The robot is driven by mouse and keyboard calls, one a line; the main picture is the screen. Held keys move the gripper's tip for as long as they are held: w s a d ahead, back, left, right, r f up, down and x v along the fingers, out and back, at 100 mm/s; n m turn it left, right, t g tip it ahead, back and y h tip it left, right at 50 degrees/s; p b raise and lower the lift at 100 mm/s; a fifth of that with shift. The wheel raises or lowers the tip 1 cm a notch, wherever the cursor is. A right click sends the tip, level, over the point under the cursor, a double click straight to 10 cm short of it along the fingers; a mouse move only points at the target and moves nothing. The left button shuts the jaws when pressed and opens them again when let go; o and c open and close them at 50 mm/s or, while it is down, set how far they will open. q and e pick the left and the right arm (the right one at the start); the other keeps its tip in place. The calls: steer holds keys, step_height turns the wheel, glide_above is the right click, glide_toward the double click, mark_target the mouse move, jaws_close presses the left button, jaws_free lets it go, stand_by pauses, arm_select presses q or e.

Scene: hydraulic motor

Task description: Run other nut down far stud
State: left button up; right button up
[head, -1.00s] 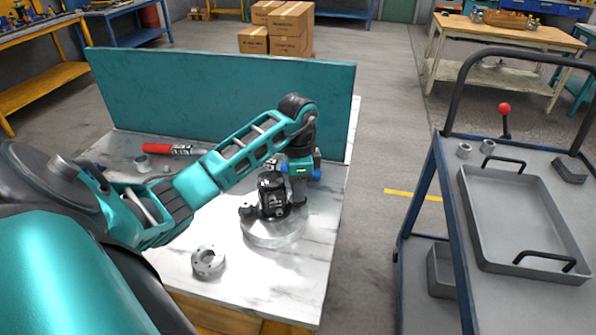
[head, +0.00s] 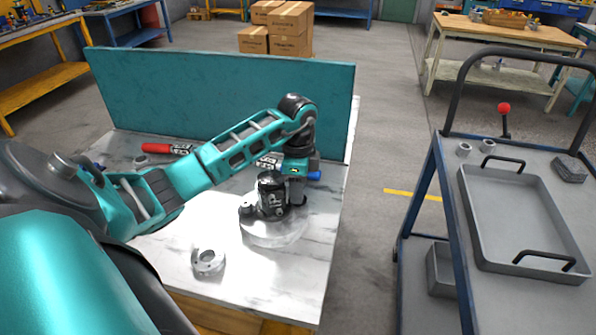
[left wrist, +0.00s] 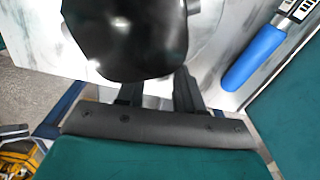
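The black hydraulic motor (head: 270,192) stands upright on a round, pale disc (head: 272,236) on the marble-look table. My left gripper (head: 298,192) points down just behind and right of the motor. In the left wrist view, the motor's black body (left wrist: 125,40) fills the top middle and covers the tips of the left gripper's fingers (left wrist: 158,85). The two fingers stand apart, but I cannot see whether anything is between them. The far stud and the nut are hidden or too small to make out. My right gripper is not in view.
A grey flange ring (head: 208,262) lies front left. A red-handled tool (head: 165,148) lies at the back. A tool with a blue handle (left wrist: 255,55) lies near the gripper. A teal panel (head: 220,95) closes the table's back. A cart with a tray (head: 478,215) stands right.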

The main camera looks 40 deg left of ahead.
arm_select(q)
steer(key=n, duration=0.9)
steer(key=shift+d, duration=0.15)
steer(key=shift+n, duration=0.6)
steer(key=shift+c, duration=0.3)
jaws_close()
steer(key=m, duration=0.4)
steer(key=shift+a+m, duration=0.2)
steer(key=shift+m, duration=0.5)
steer(key=shift+o, duration=0.3)
jaws_free()
steer(key=shift+d, duration=0.1)
